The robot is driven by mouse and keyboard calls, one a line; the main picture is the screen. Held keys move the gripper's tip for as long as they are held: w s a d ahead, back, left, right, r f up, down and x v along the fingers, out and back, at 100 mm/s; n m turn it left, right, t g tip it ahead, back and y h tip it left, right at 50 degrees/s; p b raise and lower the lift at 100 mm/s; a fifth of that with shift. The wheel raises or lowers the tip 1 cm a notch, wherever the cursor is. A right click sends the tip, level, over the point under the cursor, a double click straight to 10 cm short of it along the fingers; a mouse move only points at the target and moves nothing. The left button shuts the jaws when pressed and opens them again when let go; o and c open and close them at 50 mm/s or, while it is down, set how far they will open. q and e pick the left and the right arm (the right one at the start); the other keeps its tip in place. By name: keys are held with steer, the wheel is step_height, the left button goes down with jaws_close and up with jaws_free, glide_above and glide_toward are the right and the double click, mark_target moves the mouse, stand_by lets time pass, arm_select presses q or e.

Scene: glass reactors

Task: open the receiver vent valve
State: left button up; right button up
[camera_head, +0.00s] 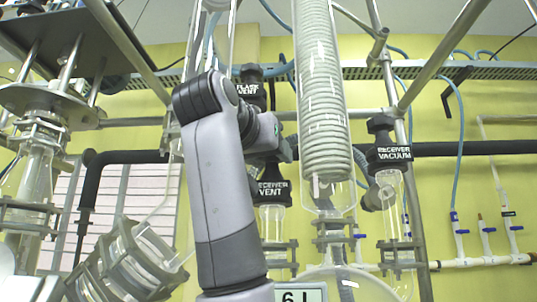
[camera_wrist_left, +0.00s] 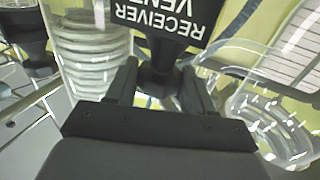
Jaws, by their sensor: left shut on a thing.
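The receiver vent valve (camera_head: 271,190) is a black knob with a white-lettered label, on top of a glass neck just right of my grey arm in the head view. In the left wrist view, the valve's label (camera_wrist_left: 168,18) appears upside down, with a black stem below it. My left gripper (camera_wrist_left: 158,82) is shut on the valve's black stem, one finger on each side. In the head view, my left gripper (camera_head: 284,153) is just above the label and partly hidden by my wrist. The valve's exact turn angle cannot be told. My right gripper is not in view.
The black flask vent valve (camera_head: 250,85) is close above my wrist. A glass coil condenser (camera_head: 322,90) stands just right of the gripper. The receiver vacuum valve (camera_head: 388,150) is further right. Metal frame bars and glassware crowd the left; the yellow wall is behind.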

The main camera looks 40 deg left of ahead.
arm_select(q)
steer(key=shift+d+r+n+g+y+p, duration=0.15)
steer(key=shift+n+g+y+p, duration=0.5)
steer(key=shift+n+y, duration=0.95)
steer(key=n+g+y+p, duration=0.1)
steer(key=y, duration=0.1)
steer(key=n+g+y+p, duration=0.1)
steer(key=g+y, duration=0.1)
steer(key=n+g+y+p, duration=0.1)
steer(key=y, duration=0.1)
steer(key=shift+w+d+r+n, duration=0.1)
steer(key=shift+w+d+n, duration=0.2)
steer(key=shift+n, duration=0.1)
steer(key=n+g+y+p, duration=0.1)
steer(key=g, duration=0.1)
steer(key=n+g+y+p, duration=0.1)
steer(key=g+p, duration=0.1)
steer(key=shift+w+d+n+y, duration=0.1)
steer(key=shift+n+y, duration=0.2)
steer(key=shift+f+n+g+y+p, duration=0.2)
steer(key=shift+n+g+y+p, duration=0.2)
steer(key=shift+n+g+p, duration=0.3)
